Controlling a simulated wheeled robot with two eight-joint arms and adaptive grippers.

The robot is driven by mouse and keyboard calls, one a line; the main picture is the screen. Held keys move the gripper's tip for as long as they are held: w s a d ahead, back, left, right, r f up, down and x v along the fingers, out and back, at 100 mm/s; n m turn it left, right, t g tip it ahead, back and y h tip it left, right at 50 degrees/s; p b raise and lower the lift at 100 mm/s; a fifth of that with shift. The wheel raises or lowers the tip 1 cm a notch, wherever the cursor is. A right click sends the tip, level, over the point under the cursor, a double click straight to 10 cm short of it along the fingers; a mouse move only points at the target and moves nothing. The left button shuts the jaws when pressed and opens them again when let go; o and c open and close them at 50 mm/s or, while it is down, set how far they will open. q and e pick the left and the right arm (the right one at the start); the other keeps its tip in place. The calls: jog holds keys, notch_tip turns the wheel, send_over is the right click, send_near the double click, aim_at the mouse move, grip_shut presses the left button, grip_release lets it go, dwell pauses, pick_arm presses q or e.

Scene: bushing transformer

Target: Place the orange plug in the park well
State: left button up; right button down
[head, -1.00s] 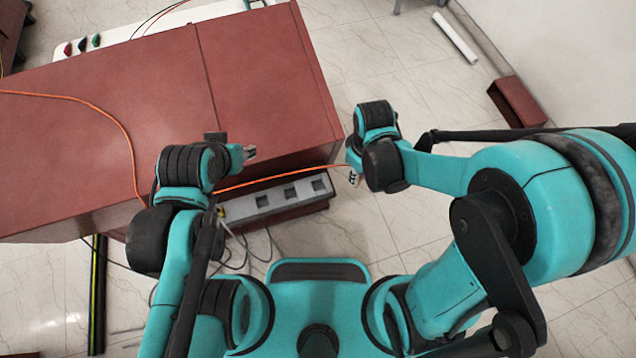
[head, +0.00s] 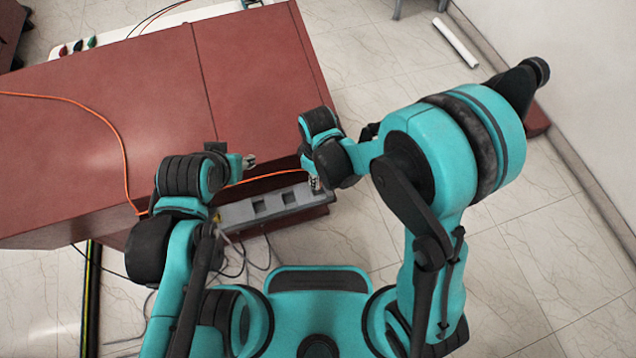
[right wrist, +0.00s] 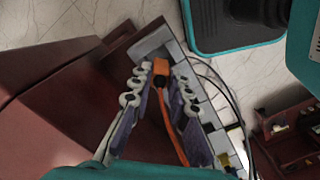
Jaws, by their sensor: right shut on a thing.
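The orange plug (right wrist: 161,68) is between the fingertips of my right gripper (right wrist: 162,72) in the right wrist view, its orange cable trailing back between the fingers. In the head view my right gripper (head: 315,184) is over the right end of the grey box with square wells (head: 274,203); the plug is hidden there. The grey box also shows beyond the fingertips in the right wrist view (right wrist: 152,43). I cannot tell whether the plug touches it. My left gripper (head: 249,161) is over the red cabinet's front edge, its jaw state unclear.
The large red cabinet (head: 120,130) fills the left. The orange cable (head: 112,125) runs over it and across toward my right gripper. Loose grey cables (head: 235,262) hang by the box's left end. The floor at right (head: 540,250) is clear.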

notch_tip(320, 180, down, 3)
jog(key=shift+f+b, duration=0.2)
jog(key=shift+b, duration=0.4)
jog(key=shift+r, duration=0.1)
jog(key=shift+f, duration=0.25)
jog(key=c, duration=1.4)
grip_release()
jog(key=shift+r, duration=0.1)
jog(key=shift+c, duration=0.2)
jog(key=shift+r, duration=0.1)
